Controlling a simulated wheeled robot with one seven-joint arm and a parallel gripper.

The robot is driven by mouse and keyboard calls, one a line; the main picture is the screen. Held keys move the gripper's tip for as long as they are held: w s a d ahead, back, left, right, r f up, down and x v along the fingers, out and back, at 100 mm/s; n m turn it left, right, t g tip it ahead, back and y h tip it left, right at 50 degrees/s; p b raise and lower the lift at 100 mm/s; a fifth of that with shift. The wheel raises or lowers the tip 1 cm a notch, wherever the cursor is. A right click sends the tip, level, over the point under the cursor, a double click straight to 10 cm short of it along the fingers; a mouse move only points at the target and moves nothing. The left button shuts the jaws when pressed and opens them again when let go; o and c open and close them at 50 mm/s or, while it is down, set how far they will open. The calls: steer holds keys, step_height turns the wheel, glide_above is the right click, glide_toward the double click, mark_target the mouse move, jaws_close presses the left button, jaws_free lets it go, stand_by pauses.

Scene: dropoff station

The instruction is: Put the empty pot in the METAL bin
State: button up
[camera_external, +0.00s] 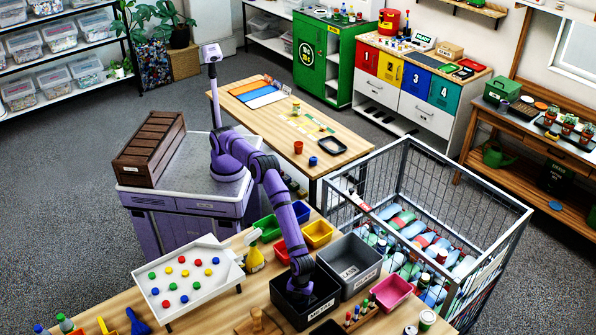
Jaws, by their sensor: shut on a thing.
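The metal bin (321,308) is a black open box with a white METAL label on its front, on the wooden table at the bottom centre. My purple arm reaches down to it. My gripper (300,284) is low at the bin's opening, within its walls as seen from here. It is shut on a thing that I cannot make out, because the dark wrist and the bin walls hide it. I cannot pick out the empty pot for sure, nor tell whether the held thing touches the bin floor.
A grey bin (349,262) stands right beside the metal bin, with a pink bin (391,292) to its right. Yellow (318,233) and green bins stand behind. A white tray (188,277) with coloured discs lies left. A wire cage (425,215) of bottles stands at right.

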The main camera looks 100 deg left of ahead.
steer(key=shift+f, duration=0.1)
steer(key=o, duration=1)
steer(key=shift+c, duration=0.2)
